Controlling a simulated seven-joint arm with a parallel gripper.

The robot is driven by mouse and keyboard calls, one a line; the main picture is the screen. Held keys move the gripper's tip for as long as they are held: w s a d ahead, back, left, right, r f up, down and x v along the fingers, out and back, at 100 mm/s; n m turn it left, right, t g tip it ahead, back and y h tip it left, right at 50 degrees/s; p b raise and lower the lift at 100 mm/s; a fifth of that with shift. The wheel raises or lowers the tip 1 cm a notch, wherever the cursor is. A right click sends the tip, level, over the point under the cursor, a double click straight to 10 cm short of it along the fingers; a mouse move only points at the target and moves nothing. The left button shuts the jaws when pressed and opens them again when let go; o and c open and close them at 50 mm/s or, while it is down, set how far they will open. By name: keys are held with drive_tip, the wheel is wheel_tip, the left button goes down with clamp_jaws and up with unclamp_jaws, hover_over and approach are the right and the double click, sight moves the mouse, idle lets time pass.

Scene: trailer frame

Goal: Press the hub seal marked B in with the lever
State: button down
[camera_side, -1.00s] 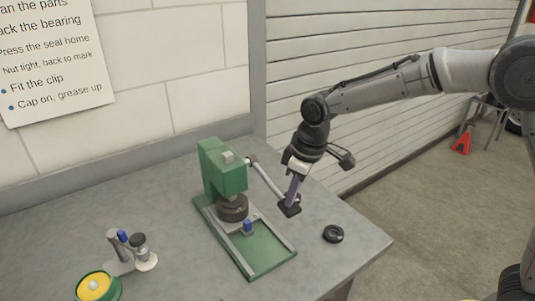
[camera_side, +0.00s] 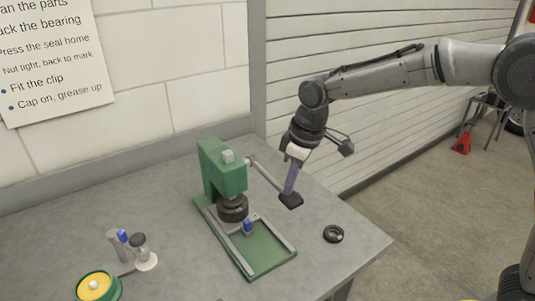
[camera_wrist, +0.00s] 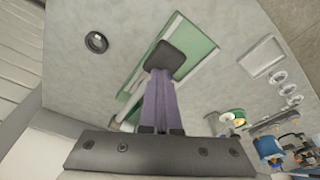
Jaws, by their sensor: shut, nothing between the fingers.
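The green press (camera_side: 222,167) stands on the bench, with a dark round hub (camera_side: 233,208) under its head. Its thin grey lever (camera_side: 265,176) slants down to the right. My gripper (camera_side: 291,199) is shut, its purple fingers pointing down to a dark block at the lever's outer end. I cannot tell whether it touches the lever. In the wrist view the shut fingers (camera_wrist: 164,62) cover part of the press's green base (camera_wrist: 197,42). A black ring (camera_side: 333,234) lies loose on the bench, right of the press; it also shows in the wrist view (camera_wrist: 96,42). No letter B is legible.
A blue-topped peg (camera_side: 247,226) stands on the press base between two rails. At the front left are a small stand with a blue piece (camera_side: 122,237) and a green tin with yellow inside (camera_side: 96,286). The bench right of the press is mostly clear.

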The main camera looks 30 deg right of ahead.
wheel_tip(320, 180, up, 14)
drive_tip(key=w, duration=0.2)
drive_tip(key=shift+w+r, duration=0.15)
drive_tip(key=shift+r, duration=0.1)
idle(0.9)
idle(0.5)
drive_tip(key=s+d+r+m+t, duration=0.1)
drive_tip(key=s+d+r, duration=0.2)
drive_tip(key=s+d, duration=0.35)
drive_tip(key=s+d+r+m+t, duration=0.15)
drive_tip(key=s+d+r, duration=0.25)
drive_tip(key=s, duration=0.6)
drive_tip(key=s+d+f+m+t+h, duration=0.1)
drive_tip(key=s+d+f+m, duration=0.2)
drive_tip(key=s+f, duration=1)
wheel_tip(320, 180, down, 3)
drive_tip(key=shift+s+r, duration=0.1)
drive_tip(key=shift+s, duration=0.2)
drive_tip(key=shift+d+m, duration=0.1)
drive_tip(key=shift+m, duration=0.15)
